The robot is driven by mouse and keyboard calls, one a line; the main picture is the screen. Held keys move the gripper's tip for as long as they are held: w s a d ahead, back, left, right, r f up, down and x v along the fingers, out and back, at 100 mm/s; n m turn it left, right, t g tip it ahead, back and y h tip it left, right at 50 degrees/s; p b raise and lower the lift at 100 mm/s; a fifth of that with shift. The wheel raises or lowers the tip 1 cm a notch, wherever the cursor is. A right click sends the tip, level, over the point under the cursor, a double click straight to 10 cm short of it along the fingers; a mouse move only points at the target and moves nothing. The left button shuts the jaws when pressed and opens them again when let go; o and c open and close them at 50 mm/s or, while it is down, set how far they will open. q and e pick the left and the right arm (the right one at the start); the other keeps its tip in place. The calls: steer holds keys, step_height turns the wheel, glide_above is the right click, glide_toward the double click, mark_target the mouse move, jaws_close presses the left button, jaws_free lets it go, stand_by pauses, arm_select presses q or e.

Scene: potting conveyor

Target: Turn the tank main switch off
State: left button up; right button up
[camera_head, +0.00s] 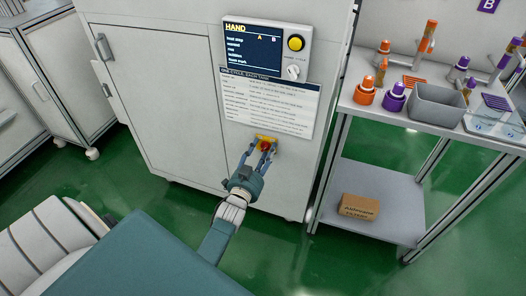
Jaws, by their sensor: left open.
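The switch (265,142), a red knob on a yellow plate, sits low on the front of the white cabinet (170,90), below a printed sheet. My left gripper (260,152) is open, with its two fingers pointing up at the switch, one on each side of the knob. I cannot tell whether the fingers touch it. The knob's exact angle is too small to read. My right gripper is not in view.
Above the switch are a screen reading HAND (252,45), a yellow button (296,43) and a white knob (293,72). At right, a shelf unit holds a grey bin (436,106), orange and purple items, and a cardboard box (359,207) below. Green floor lies around.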

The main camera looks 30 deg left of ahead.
arm_select(q)
steer(key=c, duration=1.2)
steer(key=shift+o, duration=0.2)
steer(key=n+p, duration=0.2)
steer(key=n, duration=0.4)
steer(key=n+p, duration=0.1)
steer(key=n, duration=0.2)
steer(key=shift+n, duration=1.2)
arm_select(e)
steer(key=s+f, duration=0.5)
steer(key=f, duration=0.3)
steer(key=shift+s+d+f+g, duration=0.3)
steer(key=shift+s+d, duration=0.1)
arm_select(q)
steer(key=shift+n, duration=0.3)
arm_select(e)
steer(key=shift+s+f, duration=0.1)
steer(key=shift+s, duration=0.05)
